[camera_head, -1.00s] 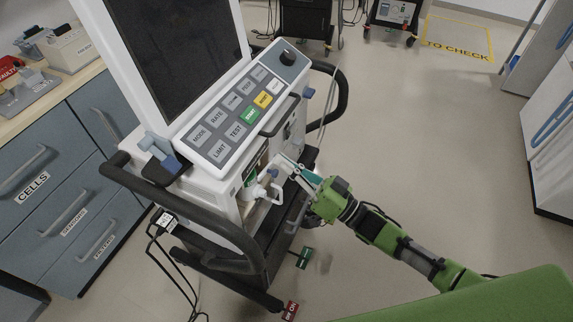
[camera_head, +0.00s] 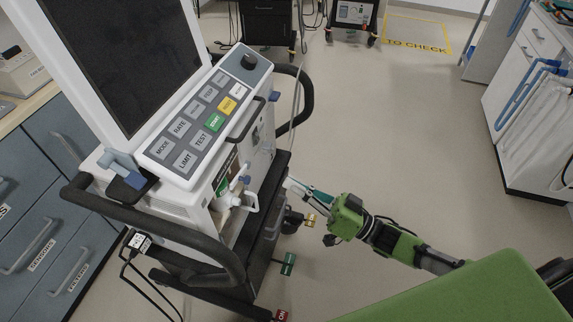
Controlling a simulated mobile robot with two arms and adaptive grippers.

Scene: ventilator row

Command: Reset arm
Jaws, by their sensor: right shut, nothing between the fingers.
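My right arm comes in from the lower right, green and grey. Its gripper (camera_head: 303,187) is shut and empty, just right of the ventilator's side and apart from the white fittings (camera_head: 232,194) there. The ventilator (camera_head: 187,180) stands at the left with a dark screen (camera_head: 128,55), a tilted key panel (camera_head: 205,118) and a black bumper handle (camera_head: 150,225). My left gripper is not in view.
Blue drawer cabinets (camera_head: 40,205) stand at the left. More equipment carts stand at the back, one with a pale panel (camera_head: 354,14). A white cabinet (camera_head: 525,110) is at the right. The floor (camera_head: 405,130) between is clear, with a yellow "TO CHECK" marking (camera_head: 418,48).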

